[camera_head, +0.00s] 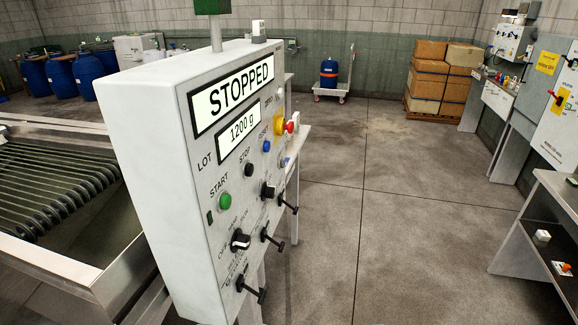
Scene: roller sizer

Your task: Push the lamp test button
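The white control panel (150,125) stands in the middle of the view, its face turned to the right and seen at a slant. Its upper display (232,97) reads STOPPED and the lower display (238,134) reads 1200 g. A green START button (225,201), a black STOP button (249,170) and a blue button (266,146) run along the face. A red mushroom button (292,126) sticks out at the far edge. I cannot read a lamp test label on any button. My gripper is not in view.
Black selector knobs (240,241) and T-shaped handles (253,290) stick out low on the panel. The roller machine (60,180) is at left. A bench (548,205) stands at right. The concrete floor (385,200) between is clear. Stacked boxes (430,68) stand behind.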

